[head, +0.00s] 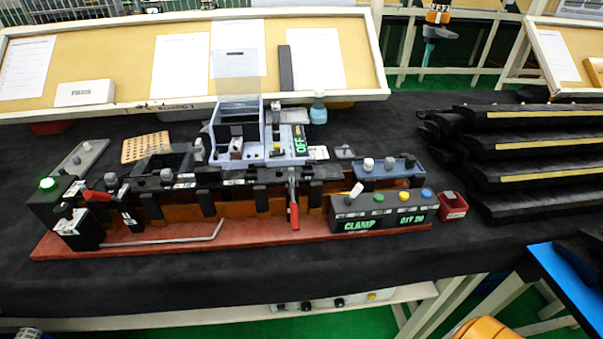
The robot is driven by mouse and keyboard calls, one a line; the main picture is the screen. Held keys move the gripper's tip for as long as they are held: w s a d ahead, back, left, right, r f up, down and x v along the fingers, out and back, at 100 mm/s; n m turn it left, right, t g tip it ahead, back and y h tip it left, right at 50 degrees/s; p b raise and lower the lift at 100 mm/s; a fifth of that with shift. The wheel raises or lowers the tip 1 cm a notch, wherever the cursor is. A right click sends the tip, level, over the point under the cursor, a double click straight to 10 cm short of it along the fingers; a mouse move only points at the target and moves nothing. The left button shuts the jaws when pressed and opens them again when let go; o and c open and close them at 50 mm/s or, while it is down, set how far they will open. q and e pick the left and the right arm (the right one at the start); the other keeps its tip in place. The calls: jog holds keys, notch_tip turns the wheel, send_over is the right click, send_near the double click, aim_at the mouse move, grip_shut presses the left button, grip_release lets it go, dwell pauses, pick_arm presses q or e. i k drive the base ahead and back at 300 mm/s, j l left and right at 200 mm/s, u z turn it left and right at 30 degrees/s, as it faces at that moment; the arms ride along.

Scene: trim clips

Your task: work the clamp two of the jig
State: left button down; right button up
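The jig (250,233) lies along the middle of the table on a red-brown base, with a long dark trim part across it. A red-handled clamp (97,196) sits at its left end, with the handle lying nearly level. Another red-handled clamp (294,215) sits near the middle, with its handle pointing down towards the front. I cannot read which is numbered two. A black control box (385,213) at the front right shows green "CLAMP" lettering and has several coloured buttons. A green lamp (47,183) is lit at the left end. Neither gripper is in view.
A lilac fixture (258,150) with a clear raised lid and a green "OFF" display stands behind the jig. A small red bin (453,206) is right of the control box. Dark trim parts (530,150) are stacked at right. The black table front (220,285) is clear.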

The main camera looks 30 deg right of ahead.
aim_at(295, 226)
jog(key=z, duration=0.85)
jog(key=k+l, duration=0.05)
